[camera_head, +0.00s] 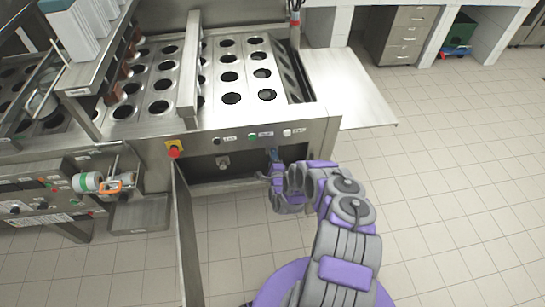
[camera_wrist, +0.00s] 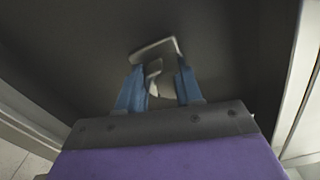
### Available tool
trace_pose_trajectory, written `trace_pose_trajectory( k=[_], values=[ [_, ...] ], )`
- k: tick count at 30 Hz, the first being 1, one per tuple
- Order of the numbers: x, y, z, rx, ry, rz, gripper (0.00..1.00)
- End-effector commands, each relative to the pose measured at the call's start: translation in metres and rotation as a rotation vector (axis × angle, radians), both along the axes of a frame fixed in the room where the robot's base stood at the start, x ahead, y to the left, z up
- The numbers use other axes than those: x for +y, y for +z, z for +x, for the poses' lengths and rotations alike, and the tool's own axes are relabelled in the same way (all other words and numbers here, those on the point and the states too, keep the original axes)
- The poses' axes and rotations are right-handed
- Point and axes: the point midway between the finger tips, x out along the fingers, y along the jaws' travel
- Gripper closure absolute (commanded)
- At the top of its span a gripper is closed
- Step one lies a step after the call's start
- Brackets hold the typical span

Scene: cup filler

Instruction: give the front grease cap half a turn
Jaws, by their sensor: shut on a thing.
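A grey metal grease cap with a wing-like top (camera_wrist: 156,50) shows in the wrist view against a dark panel. The two blue fingers of my gripper (camera_wrist: 161,84) stand on either side of its lower part and are shut on it. The cap's wing sticks out beyond the fingertips and looks tilted. In the head view my gripper (camera_head: 274,155) reaches into the open front compartment at its right end, and the cap it holds is hidden there. A second grey fitting (camera_head: 223,162) shows in the same compartment, left of my gripper and apart from it.
The compartment door (camera_head: 187,240) hangs open to the left of my arm. A red emergency button (camera_head: 174,151) and several small buttons sit on the panel above. The steel cup filler deck (camera_head: 215,112) is above. Tiled floor (camera_head: 440,200) on the right is clear.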

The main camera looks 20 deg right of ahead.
Motion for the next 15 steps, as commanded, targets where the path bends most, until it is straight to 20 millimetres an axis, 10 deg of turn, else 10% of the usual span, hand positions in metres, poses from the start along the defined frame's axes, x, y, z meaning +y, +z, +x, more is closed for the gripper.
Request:
trace_pose_trajectory(
  k=[15],
  values=[
    [0.0015,-0.0045,-0.0026,-0.123,0.0,0.476,0.95]
  ],
)
